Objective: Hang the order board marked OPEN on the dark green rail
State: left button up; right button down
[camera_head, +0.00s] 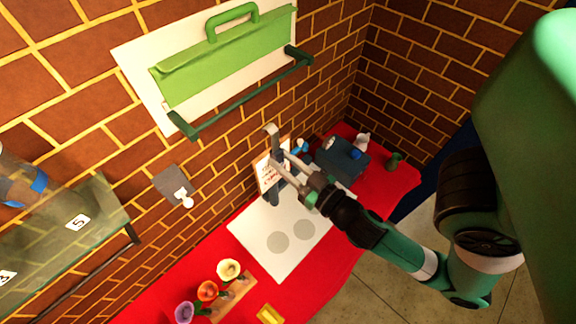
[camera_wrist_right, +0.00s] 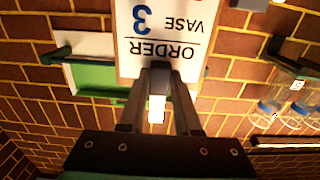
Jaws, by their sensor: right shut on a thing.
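A white order board (camera_head: 264,178) hangs in front of the brick wall, partly hidden by my right gripper (camera_head: 282,174). The right wrist view shows the board (camera_wrist_right: 158,28) upside down, reading ORDER, VASE and 3. I cannot read OPEN on it. My right gripper (camera_wrist_right: 160,72) is shut on the board. A grey hook (camera_head: 271,130) rises above the board. The dark green rail (camera_head: 250,92) is on the wall, higher and to the left, apart from the board. I cannot tell whether the board touches the table. My left gripper is out of view.
A green panel with a handle (camera_head: 225,58) is above the rail. A glass shelf (camera_head: 95,225) is at left, and a small wall switch (camera_head: 175,185) is below the rail. The red table (camera_head: 190,255) bears a white mat (camera_head: 262,222), flowers (camera_head: 207,290) and a dark box (camera_head: 343,160).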

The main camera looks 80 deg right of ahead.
aim_at(269, 150)
jog(key=b+x, duration=0.1)
jog(key=x, duration=0.1)
jog(key=shift+w+d, duration=0.2)
jog(key=shift+x, duration=1.2)
jog(key=w+d+f+b, duration=0.2)
jog(key=w+d, duration=0.3)
jog(key=w, duration=0.2)
jog(key=shift+w+d+f, duration=0.15)
jog(key=shift+w, duration=0.05)
jog(key=c, duration=0.5)
grip_release()
